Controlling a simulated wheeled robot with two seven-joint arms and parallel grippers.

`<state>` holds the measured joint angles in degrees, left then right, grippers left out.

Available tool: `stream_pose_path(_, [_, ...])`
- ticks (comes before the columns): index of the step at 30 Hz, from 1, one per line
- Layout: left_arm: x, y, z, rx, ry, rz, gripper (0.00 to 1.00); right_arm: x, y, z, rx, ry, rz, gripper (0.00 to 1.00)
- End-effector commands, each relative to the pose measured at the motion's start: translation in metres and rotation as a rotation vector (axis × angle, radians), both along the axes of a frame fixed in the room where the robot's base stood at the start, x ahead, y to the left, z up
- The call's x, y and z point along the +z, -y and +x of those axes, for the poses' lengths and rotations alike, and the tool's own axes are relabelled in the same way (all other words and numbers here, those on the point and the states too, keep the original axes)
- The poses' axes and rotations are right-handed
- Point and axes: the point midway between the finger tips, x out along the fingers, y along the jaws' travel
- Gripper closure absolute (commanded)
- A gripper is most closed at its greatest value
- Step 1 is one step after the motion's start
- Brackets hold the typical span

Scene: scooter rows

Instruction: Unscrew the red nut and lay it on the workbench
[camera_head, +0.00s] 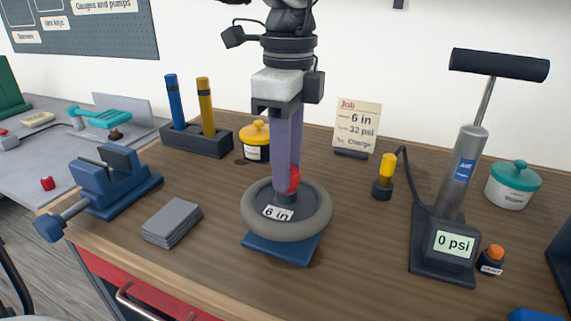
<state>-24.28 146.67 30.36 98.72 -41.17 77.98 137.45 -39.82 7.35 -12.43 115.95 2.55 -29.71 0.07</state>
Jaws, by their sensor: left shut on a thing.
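The wheel (318,222), a grey tyre labelled "6 in", lies flat on a blue base plate (268,246) at the middle of the workbench (215,262). The red nut (295,178) shows at its hub, above a dark centre post. My left gripper (289,184) reaches straight down from above and is shut on the red nut; its purple finger hides much of the nut. Whether the nut still touches the post's thread cannot be told. My right gripper is not in view.
A blue vise (105,185) and grey cards (172,222) are left of the wheel. Behind stand a pen block (196,140), yellow pot (255,140) and job card (357,127). The pump (450,220) stands right. Bare wood lies front left and between wheel and pump.

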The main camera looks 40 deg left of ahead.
Motion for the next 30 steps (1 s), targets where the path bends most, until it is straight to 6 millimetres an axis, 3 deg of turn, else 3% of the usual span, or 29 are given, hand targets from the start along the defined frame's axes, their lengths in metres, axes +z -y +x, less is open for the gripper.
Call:
stream_pose_path(2, [0.002, 0.005, 0.003, -0.005, 0.014, -0.015, 0.90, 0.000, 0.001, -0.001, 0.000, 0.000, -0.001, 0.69])
stream_pose_path(3, [0.002, 0.005, 0.003, -0.005, 0.014, -0.015, 0.65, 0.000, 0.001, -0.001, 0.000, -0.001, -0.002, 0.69])
stream_pose_path(6, [0.002, 0.005, 0.003, -0.006, 0.012, -0.013, 0.48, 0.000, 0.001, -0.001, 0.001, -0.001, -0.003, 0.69])
stream_pose_path(7, [0.001, 0.004, 0.002, -0.006, 0.012, -0.012, 0.47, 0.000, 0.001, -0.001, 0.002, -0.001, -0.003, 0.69])
stream_pose_path(17, [0.004, 0.002, 0.002, -0.005, 0.009, -0.008, 0.47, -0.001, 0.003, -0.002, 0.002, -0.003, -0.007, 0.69])
stream_pose_path(20, [0.015, 0.002, 0.002, -0.005, 0.011, -0.008, 0.47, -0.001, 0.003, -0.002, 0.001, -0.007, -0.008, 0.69])
stream_pose_path(30, [0.081, 0.002, 0.002, -0.005, 0.012, -0.011, 0.47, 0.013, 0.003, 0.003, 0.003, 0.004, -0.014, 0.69])
